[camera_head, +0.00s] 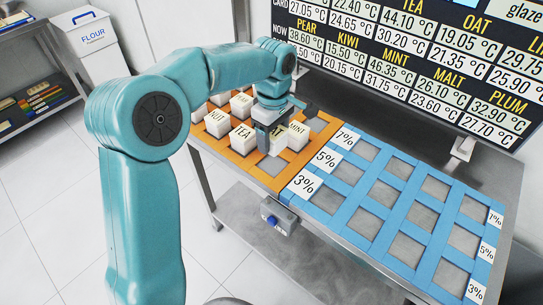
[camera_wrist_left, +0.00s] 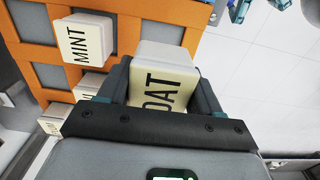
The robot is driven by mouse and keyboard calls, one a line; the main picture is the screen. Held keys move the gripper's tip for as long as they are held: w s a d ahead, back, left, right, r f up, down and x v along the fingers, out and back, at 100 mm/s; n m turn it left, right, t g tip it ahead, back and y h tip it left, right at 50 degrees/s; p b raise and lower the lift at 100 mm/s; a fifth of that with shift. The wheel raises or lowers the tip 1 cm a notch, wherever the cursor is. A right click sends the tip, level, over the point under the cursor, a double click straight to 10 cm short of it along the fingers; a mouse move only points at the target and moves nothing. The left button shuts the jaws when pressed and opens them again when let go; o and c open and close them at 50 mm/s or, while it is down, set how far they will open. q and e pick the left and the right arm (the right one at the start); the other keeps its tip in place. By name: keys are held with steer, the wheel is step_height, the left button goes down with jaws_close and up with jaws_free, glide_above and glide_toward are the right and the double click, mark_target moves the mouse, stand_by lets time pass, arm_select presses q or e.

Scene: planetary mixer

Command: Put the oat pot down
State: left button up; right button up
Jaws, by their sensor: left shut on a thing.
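My left gripper (camera_head: 270,118) is shut on the oat pot (camera_head: 279,139), a white block-like pot with black lettering, at the orange rack (camera_head: 262,179). In the left wrist view the oat pot (camera_wrist_left: 163,82) sits between both fingers (camera_wrist_left: 160,95), its label facing the camera. The gripper hides much of the pot in the head view, and I cannot tell whether its base touches the rack. The mint pot (camera_head: 298,136) is close to its right. My right gripper is not in view.
The tea pot (camera_head: 242,138), nut pot (camera_head: 217,123) and other white pots stand in the orange rack. An empty square (camera_head: 271,167) is at its front. The blue rack (camera_head: 373,226), marked with percentages, has empty squares. A temperature board (camera_head: 415,65) stands behind.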

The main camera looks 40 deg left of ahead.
mark_target(272, 165)
arm_select(q)
step_height(272, 165, down, 7)
stand_by(0.3)
steer(key=shift+f+b, duration=0.25)
steer(key=shift+b, duration=0.05)
steer(key=o, duration=1.3)
steer(key=shift+r, duration=0.1)
step_height(272, 165, up, 12)
steer(key=shift+r+p, duration=0.2)
steer(key=shift+p, duration=0.4)
steer(key=shift+s+f, duration=0.1)
